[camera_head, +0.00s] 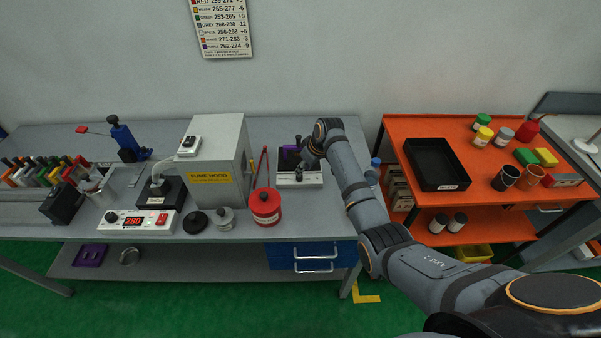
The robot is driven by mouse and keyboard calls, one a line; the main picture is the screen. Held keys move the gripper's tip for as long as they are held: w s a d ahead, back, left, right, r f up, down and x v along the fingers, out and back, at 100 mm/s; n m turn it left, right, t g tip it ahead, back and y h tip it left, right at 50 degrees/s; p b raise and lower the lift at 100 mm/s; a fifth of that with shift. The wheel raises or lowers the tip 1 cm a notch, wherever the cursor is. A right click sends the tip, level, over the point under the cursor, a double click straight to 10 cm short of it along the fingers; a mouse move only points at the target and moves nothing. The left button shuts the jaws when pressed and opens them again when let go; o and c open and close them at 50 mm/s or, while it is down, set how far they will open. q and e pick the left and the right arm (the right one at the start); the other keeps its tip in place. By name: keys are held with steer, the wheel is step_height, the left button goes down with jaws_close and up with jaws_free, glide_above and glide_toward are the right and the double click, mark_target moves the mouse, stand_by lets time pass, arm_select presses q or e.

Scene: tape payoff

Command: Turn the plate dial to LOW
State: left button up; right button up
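My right gripper (304,167) is over this unit, pointing down near the knob. I cannot tell whether it touches the knob or whether its fingers are open. My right arm hides part of the unit's right side. My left gripper is not in view.
A fume hood box (215,165), a red canister (265,207) and a grey pot (225,218) stand left of the unit. A controller (137,222) reads 280. An orange cart (395,133) holding a black tray (436,164) stands at right.

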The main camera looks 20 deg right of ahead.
steer(key=x, duration=0.5)
steer(key=shift+c, duration=0.4)
jaws_close()
